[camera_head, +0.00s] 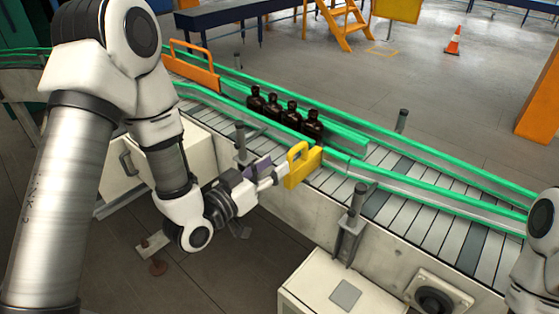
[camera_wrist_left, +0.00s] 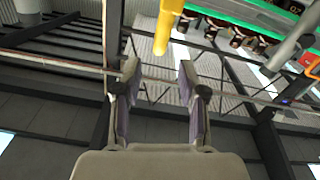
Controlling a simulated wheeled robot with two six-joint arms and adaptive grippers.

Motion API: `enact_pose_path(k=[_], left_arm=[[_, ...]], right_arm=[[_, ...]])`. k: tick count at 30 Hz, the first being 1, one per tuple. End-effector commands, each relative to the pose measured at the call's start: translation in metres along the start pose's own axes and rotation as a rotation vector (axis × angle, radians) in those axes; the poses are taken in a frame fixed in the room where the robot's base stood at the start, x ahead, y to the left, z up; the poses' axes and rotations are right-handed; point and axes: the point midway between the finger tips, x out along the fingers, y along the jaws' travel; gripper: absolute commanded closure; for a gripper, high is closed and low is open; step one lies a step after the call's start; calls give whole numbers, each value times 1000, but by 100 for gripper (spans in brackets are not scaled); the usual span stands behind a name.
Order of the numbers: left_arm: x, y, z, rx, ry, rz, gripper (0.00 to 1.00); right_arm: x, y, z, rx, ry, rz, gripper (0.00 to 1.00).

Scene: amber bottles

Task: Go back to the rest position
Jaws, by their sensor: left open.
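My left gripper (camera_head: 268,172) is at the near side of the conveyor, beside a yellow handle-shaped piece (camera_head: 297,173). In the left wrist view the gripper (camera_wrist_left: 159,75) is open with nothing between its fingers. The yellow piece (camera_wrist_left: 167,25) lies ahead of the fingertips there. Several dark bottles (camera_head: 291,116) stand upright in a row on the conveyor, behind the yellow piece; parts of them show at the top right of the wrist view (camera_wrist_left: 243,36). Part of my right arm shows at the right edge, but its gripper is out of view.
The conveyor (camera_head: 408,210) with green rails runs diagonally across. An orange gate (camera_head: 190,66) crosses it at the left. Posts (camera_head: 356,200) and a white box (camera_head: 335,290) stand on the near side. A traffic cone (camera_head: 453,42) is far off on open floor.

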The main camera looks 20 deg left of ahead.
Motion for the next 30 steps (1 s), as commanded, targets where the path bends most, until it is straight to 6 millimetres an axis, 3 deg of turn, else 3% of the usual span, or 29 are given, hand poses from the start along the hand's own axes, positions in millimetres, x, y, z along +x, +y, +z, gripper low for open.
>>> enact_pose_path(k=[11,14,17,20,21,24,27,30], left_arm=[[0,0,2,-1,-5,0,59],[-4,-1,28,-15,-57,-4,59],[-18,0,89,-37,-186,-14,59],[-48,-5,170,-49,-416,-73,59],[-65,-7,202,-53,-526,-104,59],[-120,-12,275,-63,-818,-189,59],[-185,-16,326,-81,-1112,-289,59],[-237,-19,344,-116,-1347,-400,59]], right_arm=[[0,0,0,0,0,0,59],[0,0,0,0,0,0,59],[1,0,0,0,0,0,59],[1,0,0,0,0,0,59],[1,0,0,0,0,0,59],[1,0,0,0,0,0,59],[1,0,0,0,0,0,59],[0,0,0,0,0,0,59]])
